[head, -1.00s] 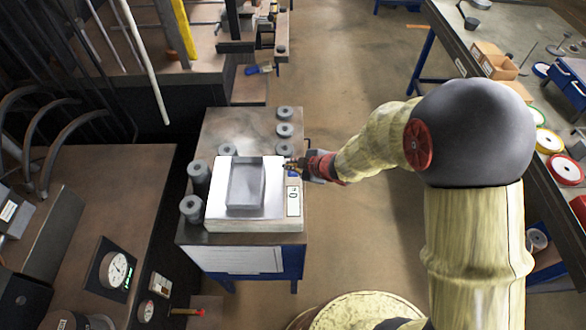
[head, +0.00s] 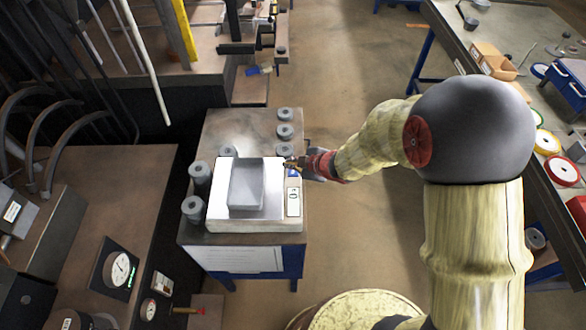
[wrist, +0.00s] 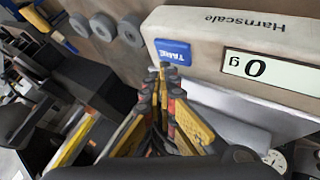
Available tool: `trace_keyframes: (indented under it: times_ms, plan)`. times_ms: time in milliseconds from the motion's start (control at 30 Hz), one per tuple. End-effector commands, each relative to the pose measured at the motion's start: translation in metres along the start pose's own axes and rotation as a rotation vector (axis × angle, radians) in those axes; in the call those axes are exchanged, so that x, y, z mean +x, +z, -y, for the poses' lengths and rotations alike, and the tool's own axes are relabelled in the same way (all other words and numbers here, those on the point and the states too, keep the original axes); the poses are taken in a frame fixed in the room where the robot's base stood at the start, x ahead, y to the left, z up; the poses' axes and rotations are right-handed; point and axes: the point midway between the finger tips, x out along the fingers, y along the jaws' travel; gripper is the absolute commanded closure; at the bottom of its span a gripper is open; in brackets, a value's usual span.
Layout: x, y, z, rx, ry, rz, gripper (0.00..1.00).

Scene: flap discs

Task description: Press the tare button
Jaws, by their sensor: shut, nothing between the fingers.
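The white Harnscale scale (head: 255,225) stands on a small metal-topped cart, with a grey tray (head: 247,187) on its top. Its blue TARE button (wrist: 173,52) shows clear in the wrist view, beside the display (wrist: 259,68), which reads 0 g. In the head view the button (head: 293,173) is a small blue patch by my fingertips. My gripper (wrist: 164,76) is shut and empty, its tips right at the near edge of the button in the wrist view. I cannot tell whether they touch it. In the head view my gripper (head: 291,163) is at the scale's right edge.
Several grey round weights stand on the cart (head: 222,130) behind and left of the scale. A bench with dials (head: 118,268) is at the left. A long worktable (head: 455,45) is at the right. Open floor (head: 340,60) lies between.

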Motion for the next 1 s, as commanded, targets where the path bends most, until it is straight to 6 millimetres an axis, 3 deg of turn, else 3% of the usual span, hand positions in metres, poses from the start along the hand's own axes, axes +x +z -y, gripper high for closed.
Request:
trace_keyframes:
  times_ms: [667,1000]
  plan:
    - [-0.035,-0.025,-0.025,0.0,0.0,0.0,1.0]
    - [-0.035,-0.025,-0.025,0.0,0.0,0.0,1.0]
